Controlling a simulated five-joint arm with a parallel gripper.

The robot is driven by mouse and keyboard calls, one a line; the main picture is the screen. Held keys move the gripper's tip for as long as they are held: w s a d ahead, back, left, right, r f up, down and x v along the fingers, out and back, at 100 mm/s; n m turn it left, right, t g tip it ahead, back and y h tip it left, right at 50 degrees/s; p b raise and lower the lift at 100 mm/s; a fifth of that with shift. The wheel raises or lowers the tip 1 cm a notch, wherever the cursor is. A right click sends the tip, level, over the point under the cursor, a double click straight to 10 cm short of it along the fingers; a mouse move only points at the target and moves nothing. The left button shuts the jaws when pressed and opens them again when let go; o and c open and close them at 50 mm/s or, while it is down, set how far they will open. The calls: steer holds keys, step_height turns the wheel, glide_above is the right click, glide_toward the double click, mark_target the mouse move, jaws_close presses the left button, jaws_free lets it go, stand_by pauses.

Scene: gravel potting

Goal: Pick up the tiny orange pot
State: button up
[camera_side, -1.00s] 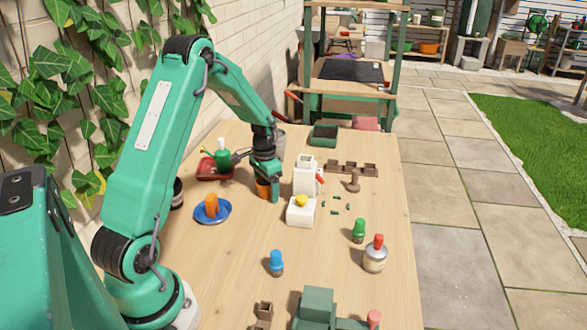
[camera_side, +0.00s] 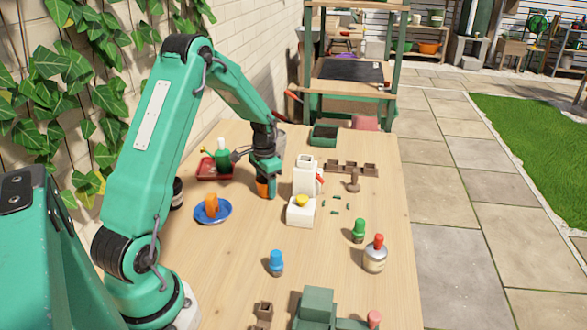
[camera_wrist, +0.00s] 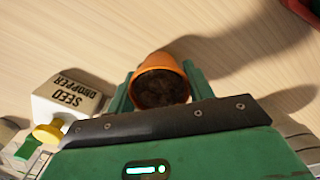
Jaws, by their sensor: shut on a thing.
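The tiny orange pot (camera_wrist: 159,82) is terracotta coloured with dark soil inside, seen from above in the wrist view. It sits between the two green fingers of my gripper (camera_wrist: 160,90), which are shut on it. In the side view, the pot (camera_side: 263,187) shows as a small orange patch partly hidden by my gripper (camera_side: 266,188). A shadow lies beside it on the wood in the wrist view; I cannot tell for sure whether its base is clear of the table.
The white seed dropper (camera_side: 301,211) with a yellow knob stands just right of my gripper. A blue saucer (camera_side: 228,212) holds an orange item at left. A red tray (camera_side: 203,170) stands behind. Bare wood lies in front.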

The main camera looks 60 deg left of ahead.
step_height(320, 180, up, 10)
steer(key=shift+f, duration=0.25)
stand_by(0.7)
